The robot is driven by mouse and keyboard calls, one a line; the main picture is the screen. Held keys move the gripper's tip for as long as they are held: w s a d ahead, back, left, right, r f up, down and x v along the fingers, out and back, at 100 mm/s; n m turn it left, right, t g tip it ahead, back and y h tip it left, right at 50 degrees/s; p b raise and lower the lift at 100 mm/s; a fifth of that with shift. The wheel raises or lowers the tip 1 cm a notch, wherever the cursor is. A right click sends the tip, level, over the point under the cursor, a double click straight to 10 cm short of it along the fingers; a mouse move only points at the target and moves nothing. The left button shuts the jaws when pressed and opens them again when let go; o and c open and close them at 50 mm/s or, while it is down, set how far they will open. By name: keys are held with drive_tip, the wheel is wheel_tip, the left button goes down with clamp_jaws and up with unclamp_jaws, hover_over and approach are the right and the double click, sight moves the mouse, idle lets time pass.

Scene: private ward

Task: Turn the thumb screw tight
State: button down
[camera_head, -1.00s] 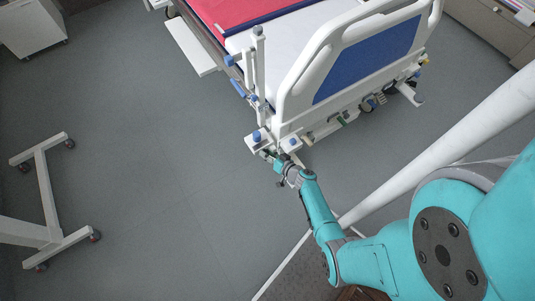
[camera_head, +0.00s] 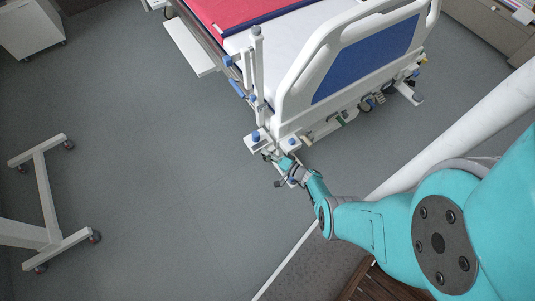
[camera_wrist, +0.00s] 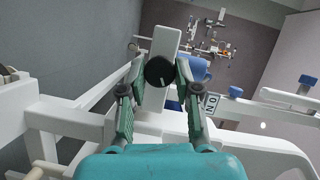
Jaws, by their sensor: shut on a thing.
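The thumb screw (camera_wrist: 159,72) is a round black knob with a short pale mark on its face, seen in the wrist view in front of a white bar. My gripper (camera_wrist: 161,70) has its two green and grey fingers on either side of the knob, shut on it. In the head view my gripper (camera_head: 277,160) is at the near corner of the bed (camera_head: 296,103), below the white end panel. The knob is too small and covered there to make out.
A white rail marked "NO" (camera_wrist: 210,102) lies right of the fingers. A white wheeled stand (camera_head: 45,190) is at the left, with clear grey floor between.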

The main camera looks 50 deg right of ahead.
drive_tip(key=shift+d+m, duration=0.1)
drive_tip(key=shift+m, duration=0.5)
idle(0.3)
drive_tip(key=c, duration=0.8)
unclamp_jaws()
drive_tip(key=shift+s+d+r, duration=0.1)
drive_tip(key=shift+s+d, duration=0.1)
drive_tip(key=shift+s, duration=1.7)
drive_tip(key=shift+s+d+r, duration=0.1)
drive_tip(key=shift+s+d, duration=0.1)
drive_tip(key=shift+s, duration=1.65)
drive_tip(key=shift+f, duration=0.1)
